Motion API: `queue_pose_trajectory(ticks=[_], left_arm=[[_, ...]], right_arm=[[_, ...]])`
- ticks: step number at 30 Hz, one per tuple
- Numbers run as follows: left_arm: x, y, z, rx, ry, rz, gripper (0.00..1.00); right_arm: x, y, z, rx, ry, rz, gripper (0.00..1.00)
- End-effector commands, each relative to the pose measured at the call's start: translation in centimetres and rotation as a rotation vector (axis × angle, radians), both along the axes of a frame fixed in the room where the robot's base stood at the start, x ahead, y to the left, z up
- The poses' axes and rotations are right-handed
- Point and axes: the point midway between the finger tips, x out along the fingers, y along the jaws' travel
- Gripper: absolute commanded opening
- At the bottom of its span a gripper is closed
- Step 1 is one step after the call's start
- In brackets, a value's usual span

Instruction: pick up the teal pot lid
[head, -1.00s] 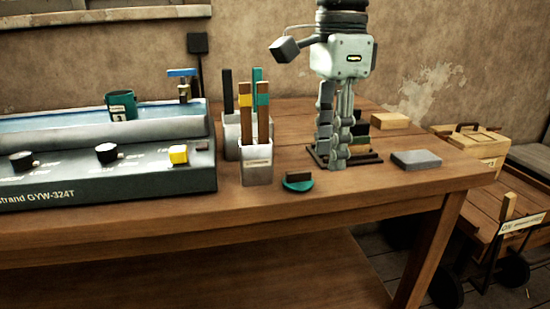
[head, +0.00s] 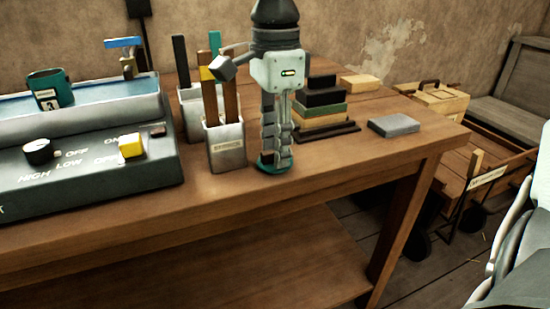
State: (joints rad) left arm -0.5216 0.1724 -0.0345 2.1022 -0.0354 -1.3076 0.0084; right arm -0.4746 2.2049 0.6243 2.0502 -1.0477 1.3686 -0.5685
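The teal pot lid (head: 265,168) lies on the wooden table, just right of the front pen holder. It is a small round teal disc with a dark brown knob, mostly hidden behind my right gripper. My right gripper (head: 276,160) points straight down over the lid, its fingertips at the level of the knob. The fingers are seen nearly in line, so I cannot tell whether they touch or close on the knob. The lid appears to rest on the table. My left gripper is not in view.
The white holder (head: 226,147) with tall sticks stands close on the left. A grey control console (head: 100,185) with knobs fills the left side. Stacked blocks (head: 322,108) and a grey block (head: 394,125) lie behind and right. The table front is clear.

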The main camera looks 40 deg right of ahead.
Motion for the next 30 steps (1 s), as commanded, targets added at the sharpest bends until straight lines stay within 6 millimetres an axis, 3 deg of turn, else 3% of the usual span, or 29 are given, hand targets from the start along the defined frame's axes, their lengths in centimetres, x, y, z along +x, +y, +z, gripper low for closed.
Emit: queue_pose_trajectory(ticks=[7, 16, 30], left_arm=[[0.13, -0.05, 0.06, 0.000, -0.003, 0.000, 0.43], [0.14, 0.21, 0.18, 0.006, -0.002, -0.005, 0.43], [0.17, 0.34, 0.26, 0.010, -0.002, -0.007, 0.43]], right_arm=[[-0.01, 0.00, -0.19, 0.000, 0.000, 0.000, 0.35], [0.00, 0.00, -0.15, 0.000, 0.000, 0.000, 0.00], [0.08, -0.01, 0.56, -0.001, -0.004, 0.000, 0.00]])
